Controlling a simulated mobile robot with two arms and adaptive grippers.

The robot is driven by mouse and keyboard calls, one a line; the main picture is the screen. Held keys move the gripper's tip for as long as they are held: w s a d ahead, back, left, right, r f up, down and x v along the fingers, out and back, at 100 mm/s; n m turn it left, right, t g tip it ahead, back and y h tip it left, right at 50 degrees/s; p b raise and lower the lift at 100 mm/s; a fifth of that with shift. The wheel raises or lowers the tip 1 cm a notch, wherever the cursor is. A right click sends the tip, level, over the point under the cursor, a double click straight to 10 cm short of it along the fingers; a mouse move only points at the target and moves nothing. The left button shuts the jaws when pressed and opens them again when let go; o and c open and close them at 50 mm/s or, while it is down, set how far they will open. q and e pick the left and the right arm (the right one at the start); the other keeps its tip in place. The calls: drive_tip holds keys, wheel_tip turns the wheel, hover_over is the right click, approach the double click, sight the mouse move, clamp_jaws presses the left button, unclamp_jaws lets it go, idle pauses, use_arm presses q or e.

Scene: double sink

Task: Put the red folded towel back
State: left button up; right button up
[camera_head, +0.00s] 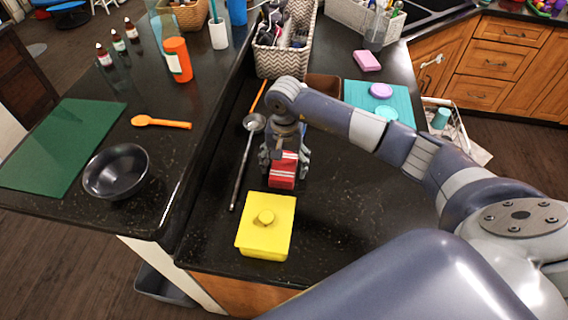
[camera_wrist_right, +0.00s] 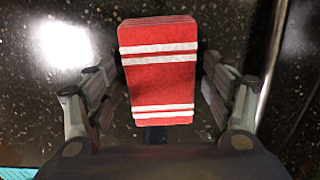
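The red folded towel (camera_head: 283,170) has white stripes and is on or just above the black counter, behind the yellow lidded box. My right gripper (camera_head: 285,153) points down at it from above. In the right wrist view the towel (camera_wrist_right: 160,75) sits between the two fingers of my right gripper (camera_wrist_right: 162,75), one finger along each side. The fingers are very close to its sides; I cannot tell whether they press on it. My left gripper is not in view.
A yellow lidded box (camera_head: 265,228) stands in front of the towel. A long ladle (camera_head: 243,165) lies to its left. A woven basket (camera_head: 285,60) with utensils stands behind. A teal mat (camera_head: 362,92) lies at the back right. Counter right of the towel is clear.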

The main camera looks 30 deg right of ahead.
sight(284, 165)
drive_tip(key=shift+r, duration=0.1)
drive_tip(key=shift+r, duration=0.15)
wheel_tip(284, 165, up, 12)
drive_tip(key=b, duration=0.4)
idle(0.3)
